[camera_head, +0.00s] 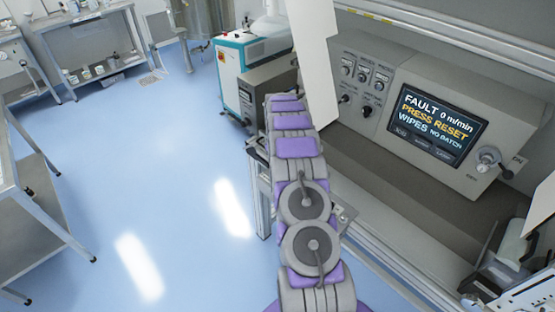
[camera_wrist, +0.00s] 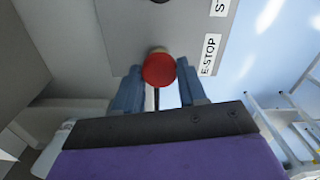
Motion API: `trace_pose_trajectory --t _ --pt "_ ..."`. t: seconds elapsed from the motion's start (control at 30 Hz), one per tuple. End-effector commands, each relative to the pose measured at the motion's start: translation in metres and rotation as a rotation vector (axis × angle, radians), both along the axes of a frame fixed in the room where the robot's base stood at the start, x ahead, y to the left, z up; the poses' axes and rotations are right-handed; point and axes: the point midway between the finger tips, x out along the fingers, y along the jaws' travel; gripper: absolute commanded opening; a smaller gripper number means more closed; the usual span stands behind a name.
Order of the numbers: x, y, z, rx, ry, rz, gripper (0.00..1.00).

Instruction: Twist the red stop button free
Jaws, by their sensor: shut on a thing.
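The red stop button (camera_wrist: 158,70) shows in the wrist view as a round red cap with a yellowish collar behind it. It sits on a grey panel (camera_wrist: 190,28) beside a white E-STOP label (camera_wrist: 209,55). My gripper (camera_wrist: 159,76) has its two blue-grey fingers on either side of the cap and is shut on it. The exact contact on the sides is hard to see. In the head view my arm reaches away from me, and the gripper and this button cannot be made out.
A control box with a screen (camera_head: 437,121) reading FAULT, PRESS RESET stands at the right in the head view. A white panel (camera_head: 313,60) hangs close beside my arm. A teal-and-white machine (camera_head: 232,75) stands beyond. Blue floor (camera_head: 150,150) at the left is clear between workbenches.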

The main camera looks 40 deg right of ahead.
Motion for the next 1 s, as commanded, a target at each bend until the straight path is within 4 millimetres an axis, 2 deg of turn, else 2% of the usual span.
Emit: trace_pose_trajectory --t 0.53,0.57,0.8,1.0 --pt "0.0004 -0.002 0.0009 -0.003 -0.003 -0.033 0.11" --pt "0.0004 -0.0019 0.0008 -0.003 -0.003 -0.033 0.43" --pt "0.0003 -0.0011 0.0004 -0.002 -0.001 -0.032 0.66" --pt "0.0002 0.0005 0.0005 -0.002 -0.001 -0.031 0.67"
